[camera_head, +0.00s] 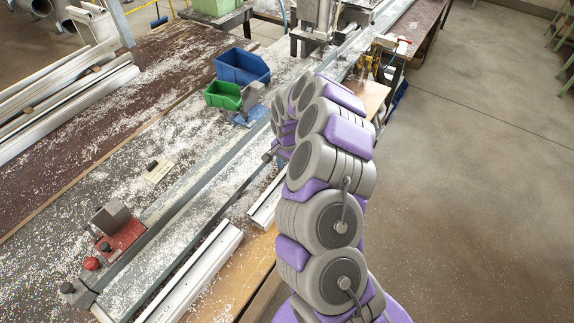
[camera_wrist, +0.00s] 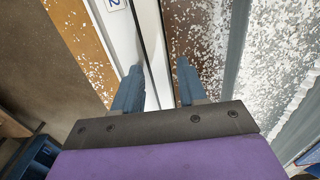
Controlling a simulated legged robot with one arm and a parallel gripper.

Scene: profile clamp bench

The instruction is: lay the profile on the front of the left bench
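A long white profile (camera_head: 192,275) lies along the wooden front edge of the near bench, beside its grey metal rail. My gripper (camera_wrist: 158,64) is open in the wrist view, with two blue fingers pointing down. The white profile (camera_wrist: 122,35), with a label bearing a "2", runs beneath and between the fingers; contact cannot be told. In the head view my arm mostly hides the gripper. The left bench (camera_head: 60,190) has a dark brown top strewn with shavings.
Several pale profiles (camera_head: 62,92) lie at the left bench's far left. A red clamp (camera_head: 122,236) sits on the rail. A blue bin (camera_head: 242,67) and a green bin (camera_head: 223,95) stand beyond. Open concrete floor (camera_head: 470,190) lies to the right.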

